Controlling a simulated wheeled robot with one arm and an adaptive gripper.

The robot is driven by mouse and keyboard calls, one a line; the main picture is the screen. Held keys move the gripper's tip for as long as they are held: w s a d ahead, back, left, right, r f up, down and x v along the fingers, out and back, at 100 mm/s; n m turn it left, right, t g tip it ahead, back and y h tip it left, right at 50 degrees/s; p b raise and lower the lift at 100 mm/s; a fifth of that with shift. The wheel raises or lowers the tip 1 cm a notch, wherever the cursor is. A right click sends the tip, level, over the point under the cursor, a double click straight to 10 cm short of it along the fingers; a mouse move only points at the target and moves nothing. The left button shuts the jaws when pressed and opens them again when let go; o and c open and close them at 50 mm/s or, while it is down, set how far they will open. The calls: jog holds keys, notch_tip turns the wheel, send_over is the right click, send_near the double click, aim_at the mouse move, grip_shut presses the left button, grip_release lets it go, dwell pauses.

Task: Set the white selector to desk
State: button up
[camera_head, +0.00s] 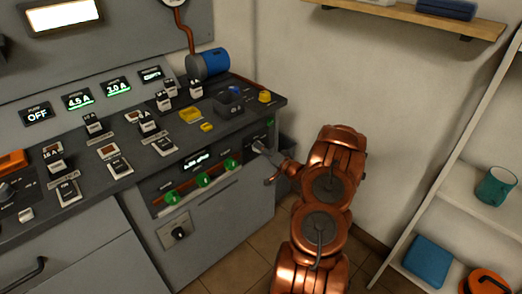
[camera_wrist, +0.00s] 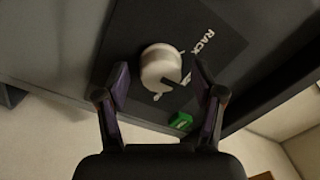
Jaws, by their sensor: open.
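The white selector (camera_wrist: 160,68) is a round knob on a dark plate (camera_wrist: 190,22) in the wrist view. The word RACK is printed on the plate to the upper right of the knob. Dark marks show at the knob's lower right edge; I cannot tell which position it is set to, and no desk label is readable. My gripper (camera_wrist: 161,88) is open, with one finger on each side of the knob's near edge; contact is not clear. In the head view my gripper (camera_head: 272,168) is at the right end of the console front, largely covering the selector's area.
A small green block (camera_wrist: 181,120) is beside the plate. The console (camera_head: 135,165) carries several switches, with green knobs (camera_head: 203,180) left of my gripper. A lower dark knob (camera_head: 180,232) is on the cabinet. A shelf rack (camera_head: 445,185) stands right; floor shows between.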

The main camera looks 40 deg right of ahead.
jog(key=s, duration=1.1)
jog(key=shift+s+f, duration=0.15)
jog(key=shift+s, duration=0.05)
jog(key=shift+a, duration=0.1)
dwell(0.3)
